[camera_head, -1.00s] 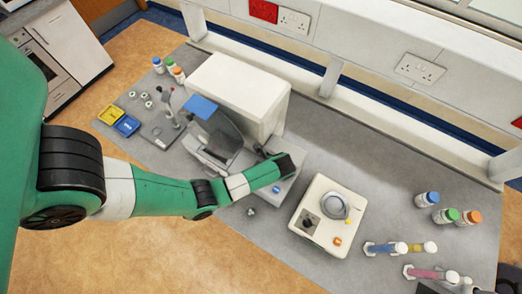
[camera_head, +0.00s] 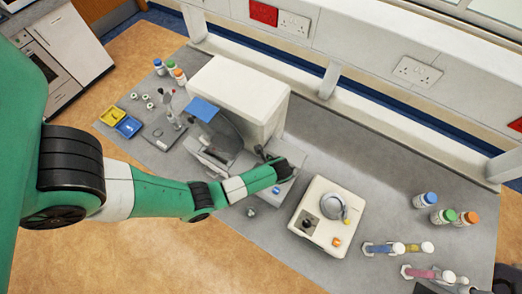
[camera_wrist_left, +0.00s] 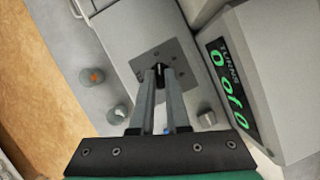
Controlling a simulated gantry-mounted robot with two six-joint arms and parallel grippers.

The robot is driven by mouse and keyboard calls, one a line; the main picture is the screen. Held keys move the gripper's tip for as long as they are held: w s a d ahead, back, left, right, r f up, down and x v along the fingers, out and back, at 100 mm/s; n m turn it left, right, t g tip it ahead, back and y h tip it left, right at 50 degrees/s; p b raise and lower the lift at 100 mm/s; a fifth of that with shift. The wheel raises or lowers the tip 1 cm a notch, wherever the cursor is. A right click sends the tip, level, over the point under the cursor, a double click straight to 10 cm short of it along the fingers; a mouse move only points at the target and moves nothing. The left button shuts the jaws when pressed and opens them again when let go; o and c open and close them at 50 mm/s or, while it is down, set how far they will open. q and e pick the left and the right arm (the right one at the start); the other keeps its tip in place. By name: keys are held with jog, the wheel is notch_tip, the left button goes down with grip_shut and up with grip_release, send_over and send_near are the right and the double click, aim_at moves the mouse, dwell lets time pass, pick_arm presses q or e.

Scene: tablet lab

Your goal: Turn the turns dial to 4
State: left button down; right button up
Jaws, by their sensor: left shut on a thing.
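My left gripper (camera_wrist_left: 160,74) reaches down over the pale machine with the green readout. In the left wrist view its two fingers converge and are shut on a small dark knob, which looks like the turns dial, at the middle of a dark square plate (camera_wrist_left: 180,52). The fingertips hide most of the knob, so its setting cannot be read. In the head view my left wrist covers the dial and the fingertips are hidden. My right gripper is not in view.
Two small round pieces, one with an orange mark (camera_wrist_left: 91,75) and one with a white mark (camera_wrist_left: 117,113), stand left of the fingers. A metallic knob (camera_wrist_left: 207,118) is to their right. A cream device (camera_head: 309,232) stands right of the arm. Capped bottles (camera_head: 425,199) stand further right.

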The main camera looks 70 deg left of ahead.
pick_arm(q)
jog(key=shift+s+r+m+t+p, duration=0.1)
jog(key=shift+r+m+t+p, duration=0.1)
jog(key=shift+m+p, duration=0.45)
jog(key=shift+s+r+m+t+p, duration=0.1)
jog(key=shift+m+t+p, duration=0.1)
jog(key=shift+m+p, duration=0.4)
jog(key=shift+m+t+p, duration=0.4)
jog(key=shift+m+p, duration=0.25)
jog(key=shift+m, duration=0.1)
jog(key=shift+f+m+t, duration=0.15)
jog(key=shift+m+t, duration=0.15)
jog(key=shift+m, duration=0.6)
jog(key=shift+s+f+m+t+p, duration=0.1)
jog(key=shift+m+t+p, duration=0.3)
jog(key=shift+m, duration=0.8)
jog(key=c, duration=0.9)
grip_release()
